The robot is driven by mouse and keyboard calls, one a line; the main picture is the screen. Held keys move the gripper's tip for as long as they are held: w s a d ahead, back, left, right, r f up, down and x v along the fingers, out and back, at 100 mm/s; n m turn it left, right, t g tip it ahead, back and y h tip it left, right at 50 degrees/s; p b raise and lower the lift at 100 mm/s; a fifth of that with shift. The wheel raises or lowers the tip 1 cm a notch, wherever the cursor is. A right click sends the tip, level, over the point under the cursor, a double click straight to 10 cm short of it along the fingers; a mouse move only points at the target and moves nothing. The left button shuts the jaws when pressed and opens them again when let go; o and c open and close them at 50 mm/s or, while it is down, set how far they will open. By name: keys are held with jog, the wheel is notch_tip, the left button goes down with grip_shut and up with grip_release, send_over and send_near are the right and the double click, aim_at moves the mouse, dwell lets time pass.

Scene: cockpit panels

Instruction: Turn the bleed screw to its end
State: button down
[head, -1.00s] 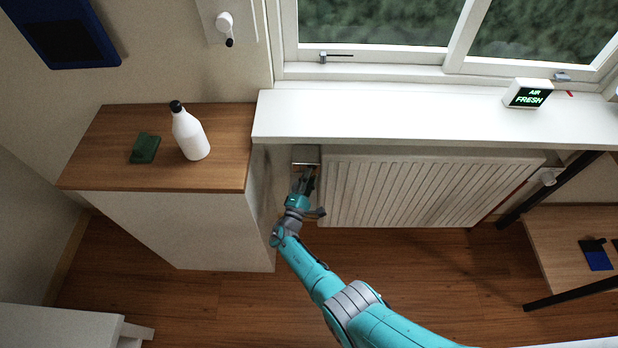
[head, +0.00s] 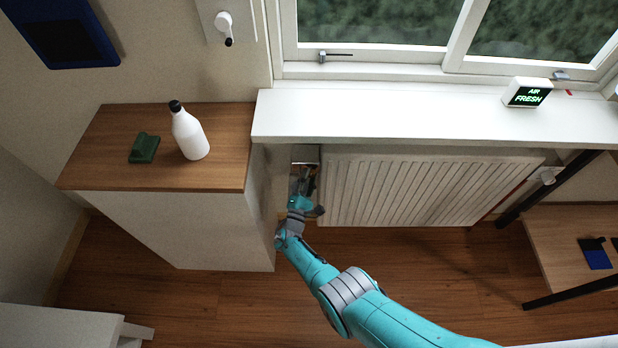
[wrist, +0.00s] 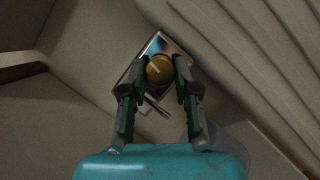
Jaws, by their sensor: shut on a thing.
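The bleed screw (wrist: 159,69) shows in the wrist view as a round brass-coloured knob with a pale line across its face. It sits in front of a shiny metal plate (wrist: 146,102). My gripper (wrist: 159,72) has one finger on each side of the knob and is shut on it. In the head view my gripper (head: 303,184) is at the left end of the radiator (head: 400,192), below the windowsill. The screw itself is hidden there, and part of the metal plate (head: 305,154) shows above the gripper.
A wooden-topped cabinet (head: 225,150) stands close on the left of my arm, with a white bottle (head: 190,135) and a green object (head: 144,148) on it. The white windowsill (head: 400,118) overhangs the radiator. A sign (head: 528,92) on it reads "AIR FRESH". The floor in front is clear.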

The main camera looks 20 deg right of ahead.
jog(key=c, duration=0.9)
grip_release()
jog(key=shift+o, duration=0.2)
jog(key=v, duration=1.2)
